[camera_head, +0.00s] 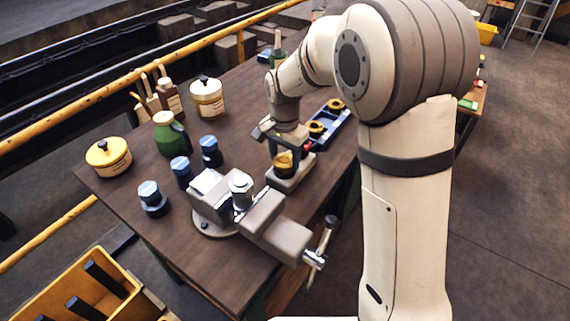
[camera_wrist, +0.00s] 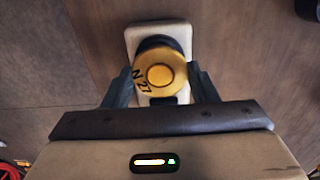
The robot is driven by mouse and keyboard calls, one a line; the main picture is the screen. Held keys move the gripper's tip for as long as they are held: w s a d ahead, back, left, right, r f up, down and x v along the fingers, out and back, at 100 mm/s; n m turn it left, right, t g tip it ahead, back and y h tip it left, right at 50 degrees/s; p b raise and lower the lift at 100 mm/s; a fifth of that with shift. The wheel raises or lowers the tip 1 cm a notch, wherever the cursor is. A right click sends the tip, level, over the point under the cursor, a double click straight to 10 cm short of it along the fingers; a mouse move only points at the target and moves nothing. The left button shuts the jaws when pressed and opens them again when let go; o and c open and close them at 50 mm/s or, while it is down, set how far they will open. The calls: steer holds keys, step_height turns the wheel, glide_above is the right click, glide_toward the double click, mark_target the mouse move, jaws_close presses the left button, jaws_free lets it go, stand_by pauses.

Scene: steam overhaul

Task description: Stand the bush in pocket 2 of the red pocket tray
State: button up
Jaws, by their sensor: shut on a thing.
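The bush (camera_wrist: 161,76) is a gold-topped cylinder with a dark body, marked "N 27" in the wrist view. It also shows in the head view (camera_head: 284,163), upright over a pale block (camera_head: 291,178). My gripper (camera_wrist: 160,88) points down with one finger on each side of the bush, shut on it. In the head view my gripper (camera_head: 283,146) is over the bench beside the vise. I cannot tell whether the bush rests on the block or is just above it. I cannot make out a red pocket tray; a small red patch shows beside my gripper.
A blue tray (camera_head: 340,119) with gold-topped parts lies behind my gripper. A grey vise (camera_head: 262,222) stands close in front. Blue-topped dark parts (camera_head: 181,172), a green jug (camera_head: 172,135) and tins (camera_head: 207,98) stand left.

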steer(key=shift+r+p, duration=1.3)
steer(key=shift+r, duration=0.75)
